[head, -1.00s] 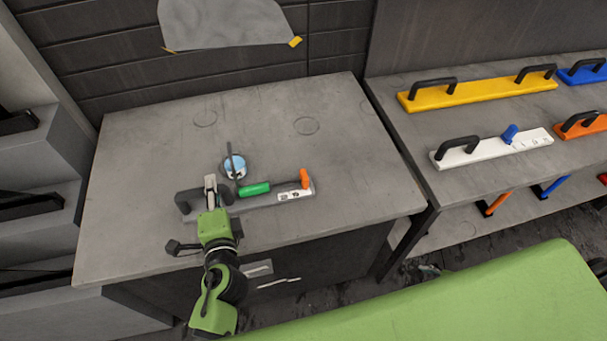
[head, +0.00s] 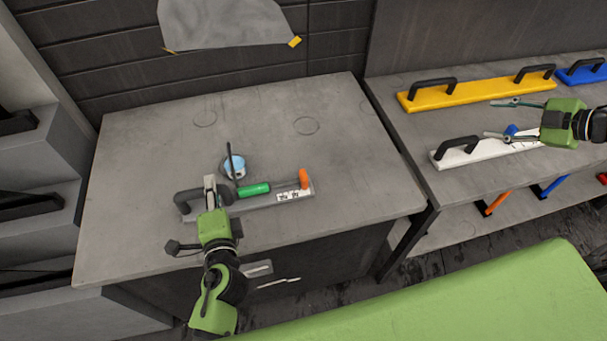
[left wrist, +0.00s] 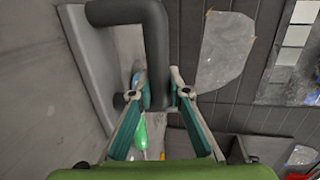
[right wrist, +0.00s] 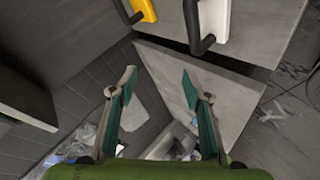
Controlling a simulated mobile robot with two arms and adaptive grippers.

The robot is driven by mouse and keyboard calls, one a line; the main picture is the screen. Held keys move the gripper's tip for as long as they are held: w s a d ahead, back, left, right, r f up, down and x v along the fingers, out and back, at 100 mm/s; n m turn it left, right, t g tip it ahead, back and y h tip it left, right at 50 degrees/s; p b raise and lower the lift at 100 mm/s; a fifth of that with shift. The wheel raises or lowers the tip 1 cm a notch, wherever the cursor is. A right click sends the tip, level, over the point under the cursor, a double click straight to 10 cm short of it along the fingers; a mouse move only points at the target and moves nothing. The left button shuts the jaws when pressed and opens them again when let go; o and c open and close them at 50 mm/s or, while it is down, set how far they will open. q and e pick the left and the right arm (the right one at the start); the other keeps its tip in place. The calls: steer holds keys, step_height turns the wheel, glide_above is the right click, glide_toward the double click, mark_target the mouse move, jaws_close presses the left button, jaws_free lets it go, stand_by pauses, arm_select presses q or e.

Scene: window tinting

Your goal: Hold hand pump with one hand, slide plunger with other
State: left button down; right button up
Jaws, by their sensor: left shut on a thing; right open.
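I cannot tell which part is the plunger. My left gripper (head: 210,183) is shut on the black handle, which also shows between its fingers in the left wrist view (left wrist: 156,50). My right gripper (head: 492,119) is open and empty, far right of the pump, above the shelf. In the right wrist view its fingers (right wrist: 157,85) are spread with nothing between them.
A blue-and-white round item (head: 235,167) with a dark stick stands close behind the pump. The shelf at right holds a yellow bar (head: 470,94) and a white bar (head: 480,151) with black handles. The cabinet top (head: 350,150) right of the pump is clear.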

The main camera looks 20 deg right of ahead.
steer(key=w+a+r+m+t+h, duration=0.1)
steer(key=w+r+m+t+h, duration=0.25)
steer(key=w, duration=0.95)
steer(key=w+a+f+m+h, duration=0.2)
steer(key=w+f, duration=0.1)
steer(key=n+g+y, duration=0.6)
steer(key=n+g, duration=0.3)
steer(key=g, duration=0.5)
glide_toward(305, 174)
steer(key=shift+m+t, duration=0.25)
steer(key=x, duration=1)
steer(key=shift+s+a+f, duration=0.15)
steer(key=shift+s+f, duration=0.05)
steer(key=shift+f, duration=0.2)
